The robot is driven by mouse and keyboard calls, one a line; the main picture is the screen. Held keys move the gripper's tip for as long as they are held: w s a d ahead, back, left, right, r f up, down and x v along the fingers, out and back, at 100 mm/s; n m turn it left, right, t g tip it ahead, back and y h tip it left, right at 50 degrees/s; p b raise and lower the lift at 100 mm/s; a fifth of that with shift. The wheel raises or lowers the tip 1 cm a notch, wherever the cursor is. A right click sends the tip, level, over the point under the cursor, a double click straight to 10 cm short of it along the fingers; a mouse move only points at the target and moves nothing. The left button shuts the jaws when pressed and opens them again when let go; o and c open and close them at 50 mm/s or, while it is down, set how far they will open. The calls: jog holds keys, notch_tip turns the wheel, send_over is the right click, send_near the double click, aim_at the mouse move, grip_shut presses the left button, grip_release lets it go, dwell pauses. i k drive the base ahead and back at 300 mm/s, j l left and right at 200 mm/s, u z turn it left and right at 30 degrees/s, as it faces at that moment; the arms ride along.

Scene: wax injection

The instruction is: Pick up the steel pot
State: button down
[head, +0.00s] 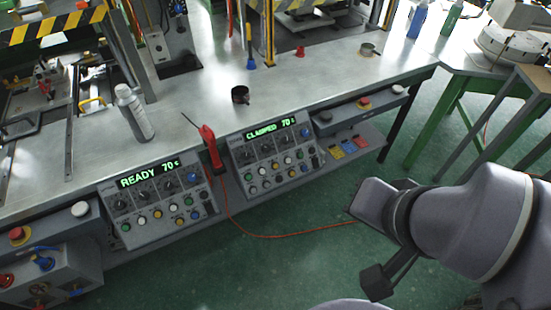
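A dark metal pot (240,95) with a small handle stands upright on the steel worktop (195,95), near the middle of the head view. A smaller, shallow, brownish metal pot (367,49) stands farther back at the right end of the worktop. I cannot tell for sure which of the two is the steel pot. My gripper (372,245) is at the lower right, over the floor in front of the bench and apart from both pots.
A spray can (134,112) and a red-handled tool (209,145) are left of the dark pot. Control boxes reading READY (158,200) and CLAMPED (275,153) line the front edge. A press column (267,35) stands behind. The worktop between the pots is mostly clear.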

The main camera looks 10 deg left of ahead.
aim_at(371, 52)
jog(key=i+l+u, duration=0.1)
jog(key=i+l, duration=0.8)
jog(key=i+l+u, duration=0.15)
jog(key=i+l, duration=0.8)
jog(key=i+l+u, duration=0.15)
jog(key=i+l, duration=0.75)
jog(key=l, duration=0.2)
jog(key=i+l+u, duration=0.15)
jog(key=i+l, duration=0.25)
jog(key=l, duration=0.15)
